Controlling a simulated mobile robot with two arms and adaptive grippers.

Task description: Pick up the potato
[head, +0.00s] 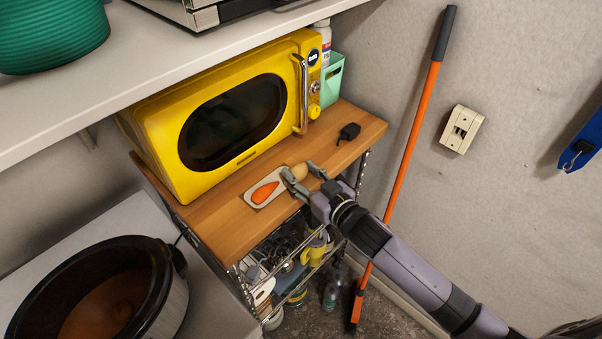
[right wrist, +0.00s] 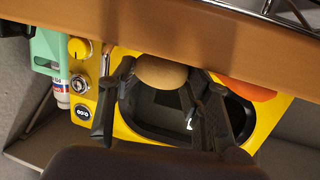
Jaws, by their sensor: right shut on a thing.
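The potato (head: 299,172) is tan and rounded. It is at the wooden top in front of the yellow microwave, beside a small pale board. My right gripper (head: 301,178) reaches in from the lower right and is shut on it, one finger on each side. In the right wrist view the potato (right wrist: 162,73) sits between the two dark fingers (right wrist: 165,90). Whether it touches the wood is hard to tell. My left gripper is not in view.
An orange item (head: 264,193) lies on the pale board (head: 251,204) left of the potato. The yellow microwave (head: 170,140) stands behind. A black object (head: 349,132) lies on the wooden top (head: 366,124) to the right. An orange pole (head: 410,140) leans near my right arm.

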